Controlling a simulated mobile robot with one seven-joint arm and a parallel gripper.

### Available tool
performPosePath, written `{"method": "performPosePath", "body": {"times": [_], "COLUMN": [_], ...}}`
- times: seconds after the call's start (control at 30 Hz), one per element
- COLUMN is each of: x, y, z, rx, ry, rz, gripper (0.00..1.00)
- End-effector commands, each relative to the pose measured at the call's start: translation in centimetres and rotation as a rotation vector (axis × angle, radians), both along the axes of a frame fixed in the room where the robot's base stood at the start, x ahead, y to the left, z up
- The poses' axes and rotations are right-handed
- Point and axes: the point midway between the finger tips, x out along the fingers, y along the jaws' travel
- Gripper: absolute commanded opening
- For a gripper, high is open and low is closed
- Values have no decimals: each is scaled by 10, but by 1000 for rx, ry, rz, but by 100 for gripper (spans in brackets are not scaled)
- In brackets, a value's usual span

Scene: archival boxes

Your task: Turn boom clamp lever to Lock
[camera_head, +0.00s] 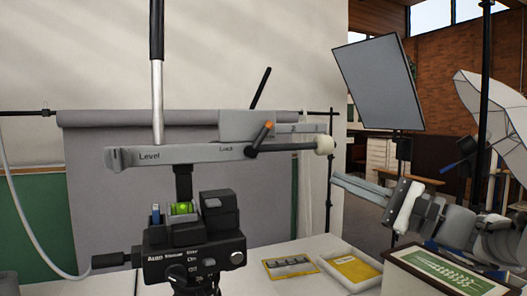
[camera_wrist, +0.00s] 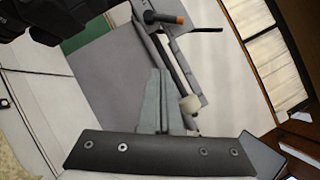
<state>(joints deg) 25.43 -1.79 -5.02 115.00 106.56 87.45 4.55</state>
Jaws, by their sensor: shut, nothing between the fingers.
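The pale grey boom bar (camera_head: 180,154) carries the words "Level" and "Lock". A dark rod runs right from the same joint to a white ball knob (camera_head: 324,144). I cannot tell which of the two is the clamp lever. My gripper (camera_head: 335,181) is shut and empty, below and right of the knob, apart from it. In the wrist view, the fingertips (camera_wrist: 159,72) point toward the boom; the knob (camera_wrist: 190,104) and orange tip (camera_wrist: 181,20) also show.
A tripod head (camera_head: 190,255) with a bubble level stands below the boom. A yellow card (camera_head: 290,268), a yellow tray (camera_head: 350,270) and a framed green picture (camera_head: 445,275) lie on the white table. A softbox panel (camera_head: 380,82) and a white umbrella (camera_head: 495,110) stand behind at right.

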Motion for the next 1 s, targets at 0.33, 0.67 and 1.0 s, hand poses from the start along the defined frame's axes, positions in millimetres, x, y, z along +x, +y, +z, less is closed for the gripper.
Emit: {"method": "performPosePath", "body": {"times": [0.33,0.67,1.0], "x": [12,54,54], "y": [17,69,104], "z": [24,46,67], "rx": [70,69,69], "ry": [-37,-35,-36], "rz": [27,26,22], "gripper": [0,0,0]}}
